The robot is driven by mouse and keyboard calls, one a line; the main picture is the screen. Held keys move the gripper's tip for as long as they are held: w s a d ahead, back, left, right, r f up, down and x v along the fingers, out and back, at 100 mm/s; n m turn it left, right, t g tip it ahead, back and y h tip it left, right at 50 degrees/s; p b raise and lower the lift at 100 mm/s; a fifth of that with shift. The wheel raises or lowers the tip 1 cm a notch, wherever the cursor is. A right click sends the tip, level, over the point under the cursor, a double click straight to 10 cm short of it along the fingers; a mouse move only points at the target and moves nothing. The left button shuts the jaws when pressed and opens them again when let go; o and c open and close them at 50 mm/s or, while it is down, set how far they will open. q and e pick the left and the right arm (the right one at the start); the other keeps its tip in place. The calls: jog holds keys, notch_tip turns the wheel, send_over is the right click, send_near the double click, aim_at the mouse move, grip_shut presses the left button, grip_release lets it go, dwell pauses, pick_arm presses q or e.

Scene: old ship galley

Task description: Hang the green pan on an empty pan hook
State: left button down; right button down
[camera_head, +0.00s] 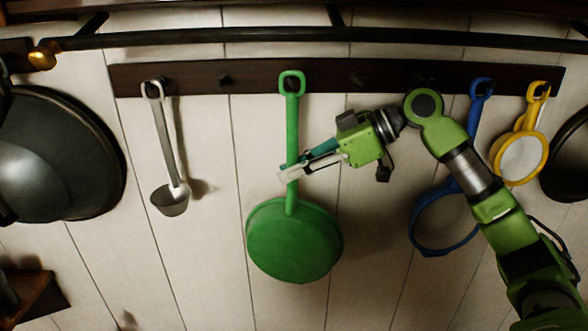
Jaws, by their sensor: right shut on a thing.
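The green pan (294,243) hangs upright in front of the plank wall, its round body down and its handle up. Its handle loop (291,82) is at the dark hook rail (190,78), around or in front of a hook; I cannot tell whether it bears on it. My right gripper (288,168) comes from the right and is shut on the pan's handle, about midway along it. Empty hooks show left of the pan (225,80) and right of it (358,79). My left gripper is not in view.
A grey ladle (171,198) hangs at the left of the rail. A blue-rimmed pan or strainer (414,232) and a yellow one (519,158) hang at the right, the blue one partly behind my right arm. A dark rod (290,35) runs above the rail. Dark pans hang at both sides.

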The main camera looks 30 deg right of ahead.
jog(key=shift+w+d+r+p, duration=0.15)
jog(key=shift+w+d+p, duration=0.1)
jog(key=shift+w, duration=0.15)
jog(key=shift+w+d+r+p, duration=0.15)
jog(key=shift+w+p, duration=0.1)
jog(key=shift+w, duration=0.15)
jog(key=shift+w+d+f, duration=0.2)
jog(key=shift+w+f, duration=0.15)
jog(key=shift+f, duration=0.35)
jog(key=shift+s+a, duration=0.1)
jog(key=shift+a, duration=0.05)
